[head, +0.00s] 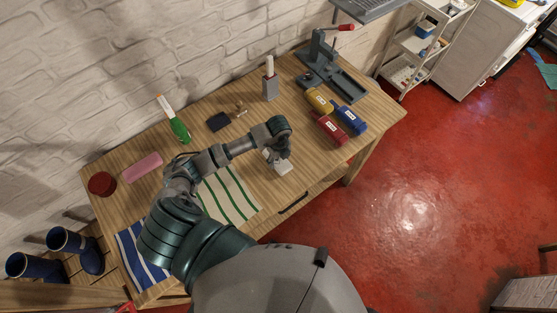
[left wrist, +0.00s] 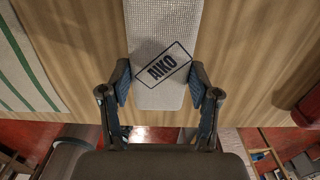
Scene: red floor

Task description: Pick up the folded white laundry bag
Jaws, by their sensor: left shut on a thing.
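The folded white laundry bag (left wrist: 165,35) is a narrow pale mesh bundle with a dark "AIKO" print. It runs away from my left gripper (left wrist: 160,82) in the left wrist view, with one finger against each long side. In the head view only a white end of the bag (head: 283,167) shows by the left gripper (head: 273,154), near the table's front edge; the wrist hides the rest. The left gripper is shut on the bag. I cannot tell whether the bag touches the table. My right gripper is in neither view.
The wooden table (head: 330,165) holds a green-striped cloth (head: 232,195) left of the bag, and yellow (head: 319,101), red (head: 329,128) and blue (head: 350,118) rolls to the right. A dark small box (head: 219,121) and a green-handled brush (head: 180,130) lie behind.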

